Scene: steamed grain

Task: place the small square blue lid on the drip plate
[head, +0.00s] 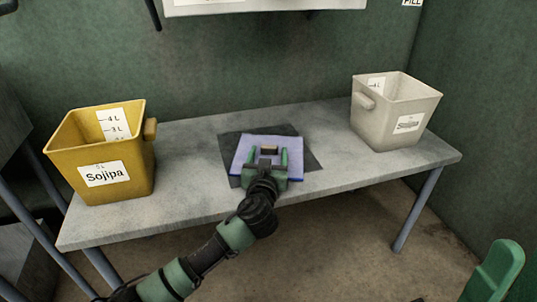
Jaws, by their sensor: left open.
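The small square blue lid (241,158) lies flat over the dark drip plate (312,161) near the middle of the table. The plate's dark corners show around it, turned at an angle to the lid. A small brown handle (269,148) stands up at the lid's middle. My left gripper (269,156) is directly over the lid, its two green fingers apart on either side of the handle. The gripper hides the lid's near middle. Whether the lid touches the plate all round cannot be told. My right gripper is not in view.
A yellow bin (133,171) labelled Sojipa stands at the table's left end. A whitish bin (421,104) stands at the right end. The grey table (195,150) is clear between them and the plate. A white box (264,5) hangs on the wall above.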

